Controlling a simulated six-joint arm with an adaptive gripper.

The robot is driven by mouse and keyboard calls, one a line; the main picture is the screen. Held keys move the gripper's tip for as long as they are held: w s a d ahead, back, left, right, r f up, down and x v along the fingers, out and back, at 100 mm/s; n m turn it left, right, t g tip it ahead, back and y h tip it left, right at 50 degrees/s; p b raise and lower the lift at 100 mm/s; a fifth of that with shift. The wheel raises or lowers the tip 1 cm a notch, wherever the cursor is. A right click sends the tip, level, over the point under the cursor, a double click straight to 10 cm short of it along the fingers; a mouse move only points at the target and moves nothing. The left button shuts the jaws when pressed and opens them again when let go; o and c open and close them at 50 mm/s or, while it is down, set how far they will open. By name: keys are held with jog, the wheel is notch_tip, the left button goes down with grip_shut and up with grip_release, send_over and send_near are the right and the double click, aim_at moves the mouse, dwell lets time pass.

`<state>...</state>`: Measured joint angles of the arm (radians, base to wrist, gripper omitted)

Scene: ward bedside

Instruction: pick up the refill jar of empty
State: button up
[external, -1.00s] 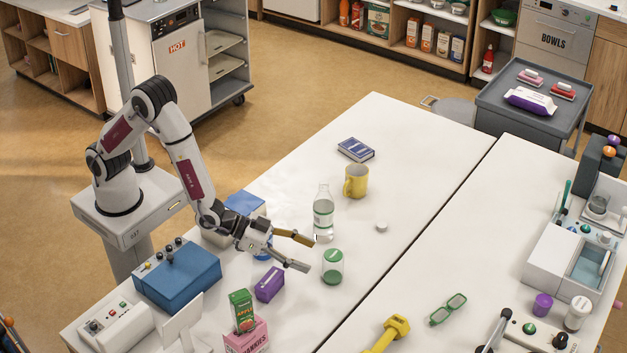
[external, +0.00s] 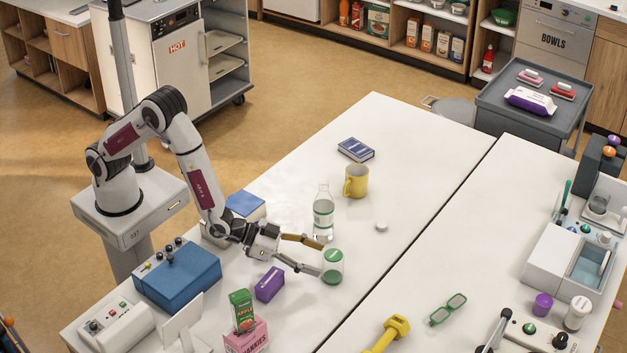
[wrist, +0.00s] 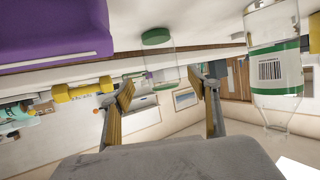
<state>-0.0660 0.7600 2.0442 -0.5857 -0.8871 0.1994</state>
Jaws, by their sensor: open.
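The refill jar (external: 333,268) is a small clear jar with green at its ends, standing upright on the white table. Any wording on it is too small to read. My gripper (external: 319,256) is low over the table, its two fingers spread and pointing at the jar from the left. One fingertip is close to the jar's near side, the other towards the bottle; I cannot tell if either touches. In the wrist view the jar (wrist: 160,66) appears upside down, ahead of and between the open fingers (wrist: 166,90). Nothing is held.
A clear bottle (external: 323,215) with a green-and-white label stands just behind the jar, close to the far finger. A purple box (external: 269,284) is at the near left. A yellow mug (external: 356,181) and small white disc (external: 382,227) stand farther back. Table right of the jar is clear.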

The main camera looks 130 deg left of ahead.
aim_at(328, 258)
jog(key=shift+w+a, duration=0.1)
jog(key=shift+w, duration=0.1)
dwell(0.3)
jog(key=shift+w+a+f, duration=0.2)
jog(key=shift+w+a, duration=0.4)
jog(key=shift+w, duration=0.1)
jog(key=shift+w+a+f, duration=0.15)
jog(key=shift+w+a, duration=0.4)
jog(key=shift+w, duration=0.1)
jog(key=shift+x, duration=0.9)
jog(key=c, duration=1.2)
